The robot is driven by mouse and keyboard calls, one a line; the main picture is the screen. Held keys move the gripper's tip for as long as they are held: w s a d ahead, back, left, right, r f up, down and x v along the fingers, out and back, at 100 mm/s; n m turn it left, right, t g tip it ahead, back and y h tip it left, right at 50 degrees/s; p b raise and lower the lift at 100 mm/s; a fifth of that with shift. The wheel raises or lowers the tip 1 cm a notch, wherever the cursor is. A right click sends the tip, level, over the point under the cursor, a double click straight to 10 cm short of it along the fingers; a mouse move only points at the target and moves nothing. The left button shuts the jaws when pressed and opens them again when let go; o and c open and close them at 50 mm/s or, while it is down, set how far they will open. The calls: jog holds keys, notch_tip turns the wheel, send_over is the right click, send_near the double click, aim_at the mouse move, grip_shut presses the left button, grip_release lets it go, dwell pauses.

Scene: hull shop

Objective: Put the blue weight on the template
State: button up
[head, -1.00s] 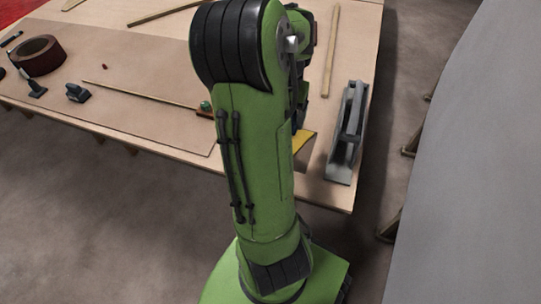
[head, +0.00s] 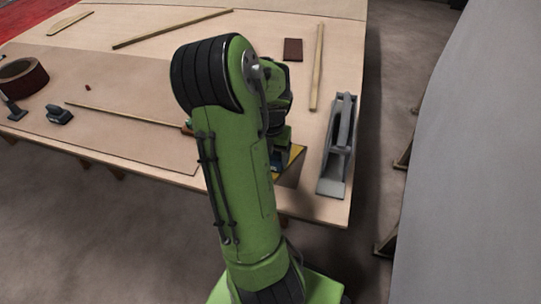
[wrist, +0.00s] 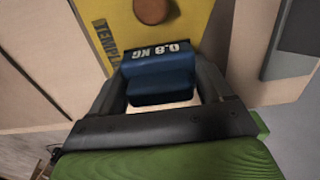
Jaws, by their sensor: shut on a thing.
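The blue weight (wrist: 160,75), marked 0.8 KG, is in the wrist view between the two fingers of my gripper (wrist: 163,88). My gripper is shut on it. The yellow template (wrist: 125,28) with dark lettering lies beyond and around the weight, and a round brown knob (wrist: 155,10) is over it at the top. I cannot tell whether the weight touches the template. In the head view the yellow template (head: 292,158) shows near the front right of the bench, mostly hidden by my arm.
A grey metal tool (head: 338,150) stands just right of the template, near the bench's right edge. A thin wooden strip (head: 317,65) and a dark brown block (head: 293,49) lie behind. A tape roll (head: 22,78) and a plane-like tool (head: 60,115) are at the left.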

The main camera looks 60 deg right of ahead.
jog(key=o, duration=1.8)
jog(key=shift+f, duration=0.1)
jog(key=shift+o, duration=0.2)
notch_tip(320, 180, up, 12)
jog(key=p, duration=0.4)
jog(key=shift+r+p, duration=0.2)
jog(key=shift+p, duration=0.15)
jog(key=w+a+r+m+t, duration=0.2)
jog(key=w+a+r+m, duration=0.15)
jog(key=a, duration=0.45)
jog(key=w+a+r+m+t, duration=0.1)
jog(key=w+a+r+m, duration=0.3)
jog(key=a, duration=0.5)
jog(key=s+a+m+t, duration=0.2)
jog(key=s+a+m, duration=0.3)
jog(key=a+m, duration=0.7)
jog(key=a, duration=0.2)
jog(key=shift+s+a+r+t, duration=0.2)
jog(key=shift+a+r+t, duration=0.1)
jog(key=shift+r, duration=0.1)
